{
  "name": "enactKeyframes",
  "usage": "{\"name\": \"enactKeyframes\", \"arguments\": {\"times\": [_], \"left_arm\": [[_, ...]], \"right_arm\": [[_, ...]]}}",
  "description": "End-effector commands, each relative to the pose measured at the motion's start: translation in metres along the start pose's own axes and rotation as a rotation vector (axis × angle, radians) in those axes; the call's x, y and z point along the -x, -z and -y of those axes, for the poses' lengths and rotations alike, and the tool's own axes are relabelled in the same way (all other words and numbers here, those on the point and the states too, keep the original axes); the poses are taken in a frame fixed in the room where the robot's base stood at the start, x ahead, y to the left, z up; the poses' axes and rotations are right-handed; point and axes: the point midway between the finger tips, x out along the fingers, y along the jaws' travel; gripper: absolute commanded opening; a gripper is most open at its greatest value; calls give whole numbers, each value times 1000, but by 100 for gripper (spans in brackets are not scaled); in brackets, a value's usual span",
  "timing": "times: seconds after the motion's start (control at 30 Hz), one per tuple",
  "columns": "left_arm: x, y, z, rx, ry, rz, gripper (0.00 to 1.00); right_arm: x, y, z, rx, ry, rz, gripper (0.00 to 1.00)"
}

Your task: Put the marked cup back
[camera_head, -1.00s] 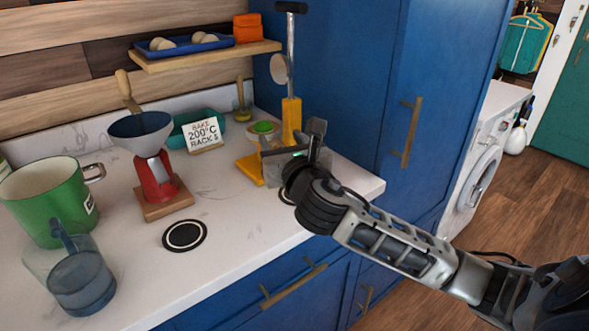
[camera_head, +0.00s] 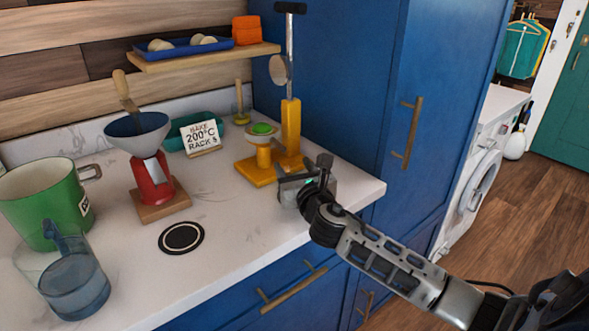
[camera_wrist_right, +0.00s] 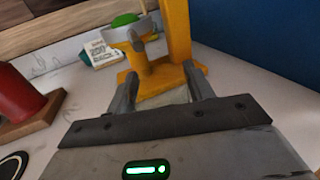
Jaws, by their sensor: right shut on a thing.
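My right gripper (camera_head: 292,183) is low over the right end of the white counter, in front of the yellow stand. In the right wrist view its fingers (camera_wrist_right: 165,95) close on a small pale thing (camera_wrist_right: 166,99), mostly hidden by the gripper; I cannot tell whether it is a cup. A green mug (camera_head: 45,200) with a white marked label stands upright at the far left. A see-through blue jug (camera_head: 75,285) stands in front of it. A black disc with a white ring (camera_head: 181,237) lies bare on the counter. My left gripper is out of view.
The yellow stand (camera_head: 256,173) carries a green-topped piece and stands close behind the gripper. A red grinder with a funnel (camera_head: 153,180), a 200°C card (camera_head: 201,136) and a teal dish (camera_head: 176,138) are farther left.

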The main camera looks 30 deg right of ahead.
Motion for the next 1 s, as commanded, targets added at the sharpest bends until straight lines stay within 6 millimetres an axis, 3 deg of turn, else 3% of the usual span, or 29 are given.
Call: {"name": "enactKeyframes", "arguments": {"times": [0.17,0.2,0.27,0.67,1.0], "left_arm": [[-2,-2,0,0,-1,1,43],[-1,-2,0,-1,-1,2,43],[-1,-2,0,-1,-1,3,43],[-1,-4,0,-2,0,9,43],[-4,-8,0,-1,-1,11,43]], "right_arm": [[0,3,0,0,0,0,29],[0,2,0,0,0,0,63],[0,2,0,0,0,0,74],[8,0,0,2,-2,-1,74],[78,2,0,2,-2,-3,74]]}}
